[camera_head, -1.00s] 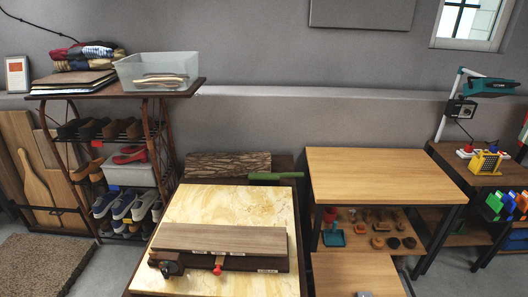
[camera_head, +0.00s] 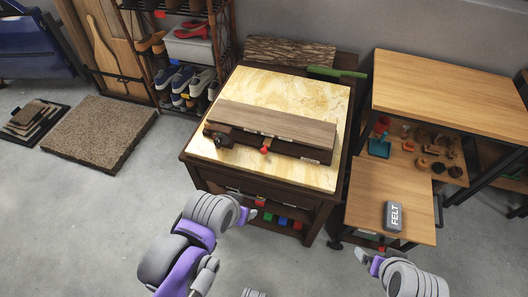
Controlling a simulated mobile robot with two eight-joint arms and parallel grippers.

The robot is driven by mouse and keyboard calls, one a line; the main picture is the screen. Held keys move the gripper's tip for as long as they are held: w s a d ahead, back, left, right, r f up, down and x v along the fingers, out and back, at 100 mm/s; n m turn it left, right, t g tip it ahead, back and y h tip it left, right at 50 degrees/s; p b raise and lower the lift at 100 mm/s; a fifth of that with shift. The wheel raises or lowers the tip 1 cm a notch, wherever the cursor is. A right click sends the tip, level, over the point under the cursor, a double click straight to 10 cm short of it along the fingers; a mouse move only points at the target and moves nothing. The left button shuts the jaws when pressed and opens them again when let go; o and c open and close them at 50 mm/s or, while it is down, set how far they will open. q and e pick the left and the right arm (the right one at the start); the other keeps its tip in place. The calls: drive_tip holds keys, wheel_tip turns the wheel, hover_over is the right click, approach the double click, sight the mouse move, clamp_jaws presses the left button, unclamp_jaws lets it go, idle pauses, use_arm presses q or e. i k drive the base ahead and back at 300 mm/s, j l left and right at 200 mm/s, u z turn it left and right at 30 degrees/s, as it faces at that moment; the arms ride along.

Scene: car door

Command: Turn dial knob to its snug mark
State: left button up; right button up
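A wooden board fixture (camera_head: 277,122) with a dark base lies on the marble-topped workbench (camera_head: 290,86). A dark round knob (camera_head: 223,139) sits at the left end of its front. A small red-tipped part (camera_head: 265,150) sticks out near the middle of the front. Any snug mark is too small to make out. My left gripper (camera_head: 248,210) is in front of the bench, below the fixture and apart from it. My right gripper (camera_head: 370,257) is at the lower right, in front of the small wooden table. Neither visibly holds anything; their finger gaps are unclear.
A dark block labelled FELT (camera_head: 394,216) lies on the low wooden table (camera_head: 374,187). A taller wooden table (camera_head: 450,92) stands behind it. A green-handled tool (camera_head: 337,72) lies behind the marble top. A shoe rack (camera_head: 188,85) is at left. Floor in front is clear.

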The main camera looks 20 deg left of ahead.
sight(219, 141)
drive_tip(key=j+u, duration=0.1)
drive_tip(key=u, duration=0.3)
drive_tip(key=j+u, duration=0.1)
drive_tip(key=u, duration=0.25)
drive_tip(key=j+u, duration=0.1)
drive_tip(key=u, duration=0.3)
